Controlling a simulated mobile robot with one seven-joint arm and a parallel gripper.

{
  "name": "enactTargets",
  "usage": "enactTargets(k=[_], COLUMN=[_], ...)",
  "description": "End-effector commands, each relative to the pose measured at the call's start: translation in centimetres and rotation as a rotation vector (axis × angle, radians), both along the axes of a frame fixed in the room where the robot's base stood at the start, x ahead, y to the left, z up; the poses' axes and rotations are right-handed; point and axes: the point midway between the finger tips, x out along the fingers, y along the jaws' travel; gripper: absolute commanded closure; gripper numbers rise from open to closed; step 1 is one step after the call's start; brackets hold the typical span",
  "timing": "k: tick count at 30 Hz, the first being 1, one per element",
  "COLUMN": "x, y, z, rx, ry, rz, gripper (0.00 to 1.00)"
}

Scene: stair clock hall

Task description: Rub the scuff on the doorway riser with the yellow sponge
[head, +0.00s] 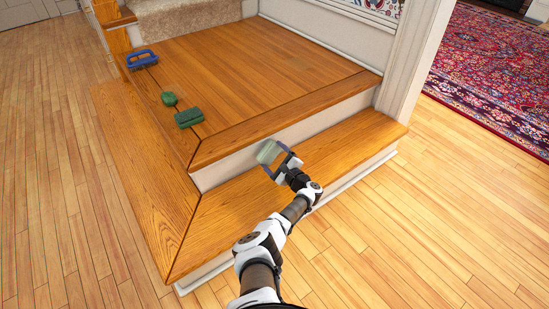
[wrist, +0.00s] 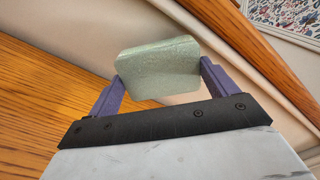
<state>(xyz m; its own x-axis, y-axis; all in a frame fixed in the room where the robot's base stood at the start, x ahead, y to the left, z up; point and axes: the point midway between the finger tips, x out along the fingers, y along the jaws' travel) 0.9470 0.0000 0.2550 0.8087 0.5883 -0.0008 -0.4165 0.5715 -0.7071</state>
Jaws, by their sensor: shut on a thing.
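My gripper (head: 276,160) is shut on a pale green sponge (head: 267,150), which looks greenish rather than yellow. In the wrist view the sponge (wrist: 160,68) sits tilted between the two purple fingers of my gripper (wrist: 162,80). The sponge is in front of the white upper riser (head: 325,117), above the lower wooden step (head: 335,148). I cannot tell whether it touches the riser. The riser (wrist: 75,30) also fills much of the wrist view's background. No scuff can be made out; the sponge and gripper cover part of the riser.
On the wooden landing (head: 245,65) lie a dark green block (head: 189,117), a small green piece (head: 169,98) and a blue-handled item (head: 142,59). A white door post (head: 410,60) stands at the step's right end, with a red patterned rug (head: 490,75) beyond. The floor in front is clear.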

Motion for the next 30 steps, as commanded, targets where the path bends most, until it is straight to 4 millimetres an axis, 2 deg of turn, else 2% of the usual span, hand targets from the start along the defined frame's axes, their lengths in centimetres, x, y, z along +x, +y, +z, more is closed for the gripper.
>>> enactTargets(k=[30], x=[1.5], y=[1.1], z=[-0.2], rx=[0.001], ry=[0.001], rz=[0.0], gripper=[0.33])
